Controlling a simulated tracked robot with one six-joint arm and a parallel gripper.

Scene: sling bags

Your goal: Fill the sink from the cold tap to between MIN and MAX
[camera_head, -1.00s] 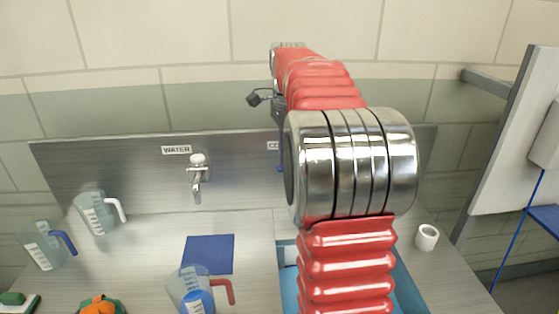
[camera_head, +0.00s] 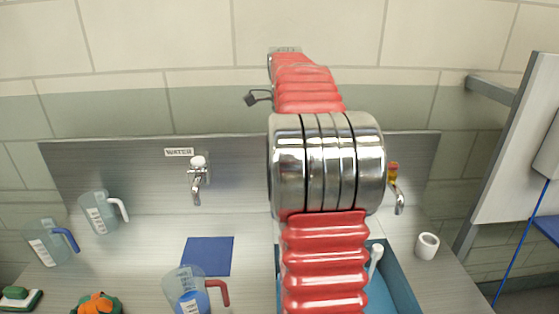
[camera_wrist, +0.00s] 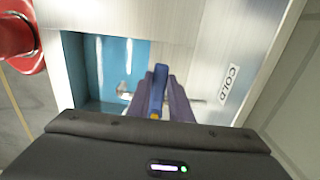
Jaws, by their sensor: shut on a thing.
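The sink (camera_head: 403,280) is a blue basin, mostly hidden behind my arm in the head view. Its blue wall also shows in the wrist view (camera_wrist: 78,60). MIN and MAX marks cannot be made out. In the wrist view, the COLD label (camera_wrist: 229,84) is on the steel back panel. A chrome spout (camera_wrist: 124,91) reaches over the basin. My gripper (camera_wrist: 160,88), with dark purple fingers, is shut on a blue tap handle (camera_wrist: 158,88) beside the spout. Pale streaks show in the basin; I cannot tell whether water runs.
A WATER tap (camera_head: 197,180) is on the left of the panel. A tap with a red and yellow top (camera_head: 397,190) is on the right. Jugs, including a red-handled one (camera_head: 188,292), stand left of the sink.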

